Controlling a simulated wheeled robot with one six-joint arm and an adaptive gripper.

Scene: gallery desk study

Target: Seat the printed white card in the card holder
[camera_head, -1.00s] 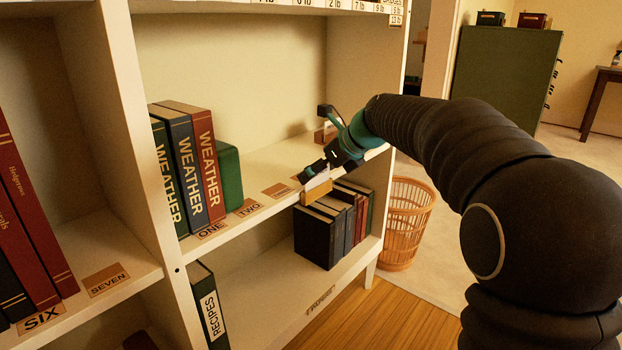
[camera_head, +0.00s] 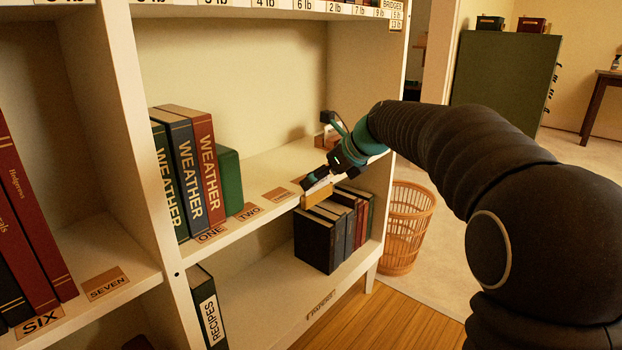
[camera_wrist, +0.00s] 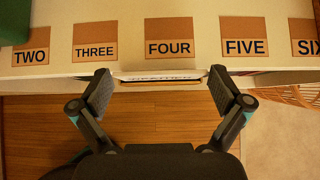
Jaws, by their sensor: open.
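The printed white card (camera_wrist: 160,76) is seen nearly edge-on at the shelf's front edge in the wrist view, its dark lettering foreshortened. In the head view the card (camera_head: 318,185) shows as a pale strip above the tan card holder (camera_head: 317,196) on the shelf front. In the wrist view only a thin brown strip of the holder (camera_wrist: 160,84) shows below the card. My gripper (camera_wrist: 160,75) is open, with one finger near each end of the card. I cannot tell whether the fingers touch it or how deep it sits in the holder.
Labels run along the shelf (camera_wrist: 120,20), including FOUR (camera_wrist: 169,47) behind the card. A green block (camera_head: 229,180) and WEATHER books (camera_head: 203,165) stand at left. Dark books (camera_head: 316,240) stand on the shelf below the holder. A wicker basket (camera_head: 407,225) stands on the floor at right.

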